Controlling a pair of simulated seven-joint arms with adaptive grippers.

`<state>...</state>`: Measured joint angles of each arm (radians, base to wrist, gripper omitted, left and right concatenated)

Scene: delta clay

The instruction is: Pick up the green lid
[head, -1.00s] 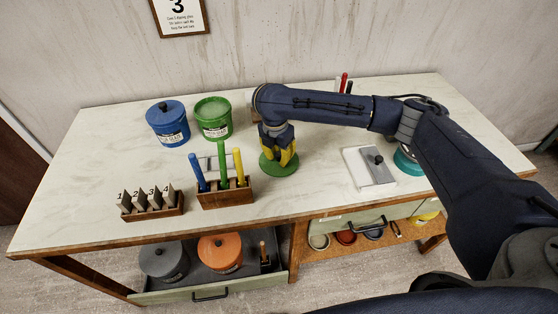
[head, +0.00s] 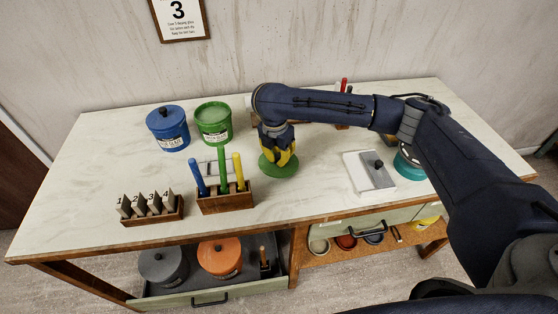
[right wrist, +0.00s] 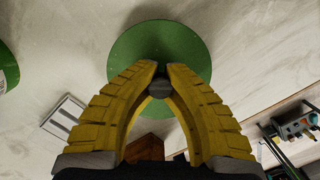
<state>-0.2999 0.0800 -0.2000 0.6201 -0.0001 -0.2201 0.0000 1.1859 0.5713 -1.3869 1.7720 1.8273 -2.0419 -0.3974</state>
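The green lid (head: 279,168) is a flat round disc near the middle of the table. My right gripper (head: 281,157) is above it, pointing down. In the right wrist view the yellow fingers (right wrist: 161,70) have come together on the small dark grey knob (right wrist: 159,88) of the lid (right wrist: 180,40). The gripper is shut on this knob. I cannot tell whether the lid rests on the table or is just above it. The green tub (head: 213,125) stands open behind and left of the lid. My left gripper is not in view.
A wooden holder (head: 226,201) with blue, green and yellow tools stands close at the front left of the lid. A blue lidded tub (head: 168,130) is beside the green one. A grey-and-white block (head: 369,173) lies to the right. The open drawer (head: 200,293) is below.

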